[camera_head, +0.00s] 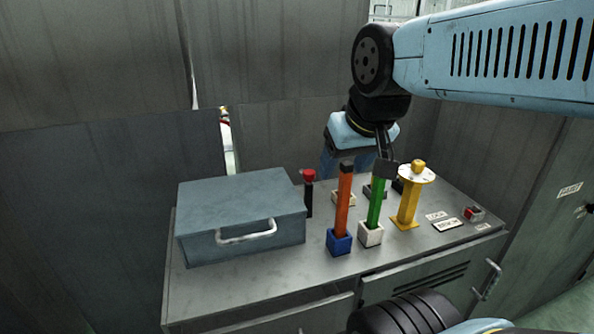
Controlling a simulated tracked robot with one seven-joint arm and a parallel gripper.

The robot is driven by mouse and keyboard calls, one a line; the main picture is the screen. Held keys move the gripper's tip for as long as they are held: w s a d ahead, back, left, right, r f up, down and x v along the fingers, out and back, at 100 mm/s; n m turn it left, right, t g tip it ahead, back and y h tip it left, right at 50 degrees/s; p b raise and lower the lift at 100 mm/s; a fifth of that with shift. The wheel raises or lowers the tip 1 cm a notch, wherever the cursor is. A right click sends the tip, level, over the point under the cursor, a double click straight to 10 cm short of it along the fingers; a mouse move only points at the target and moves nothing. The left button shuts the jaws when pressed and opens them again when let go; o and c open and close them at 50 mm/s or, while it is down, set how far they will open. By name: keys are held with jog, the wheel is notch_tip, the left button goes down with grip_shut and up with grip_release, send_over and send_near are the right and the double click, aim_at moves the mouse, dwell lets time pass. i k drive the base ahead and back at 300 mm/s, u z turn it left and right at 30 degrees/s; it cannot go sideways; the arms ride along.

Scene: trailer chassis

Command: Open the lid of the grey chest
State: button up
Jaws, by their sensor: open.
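The grey chest (245,209) stands on the left part of a metal cabinet top. Its lid (240,195) lies flat and closed, and a pale bar handle (247,233) is on its front face. My gripper (385,156) is to the right of the chest and above the cabinet top. It is open, near the dark top of a green upright lever (376,209). I cannot tell whether it touches that lever. It is well apart from the chest handle.
An orange lever (342,207) in a blue base and a red-topped dark post (309,190) stand just right of the chest. A yellow stand (408,204), labels and a small red switch (474,213) are farther right. Grey walls enclose the back and left.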

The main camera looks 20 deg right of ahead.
aim_at(215, 204)
jog(key=u, duration=0.15)
jog(key=k, duration=1.6)
jog(key=z, duration=0.15)
jog(key=i, duration=1)
jog(key=u, duration=0.05)
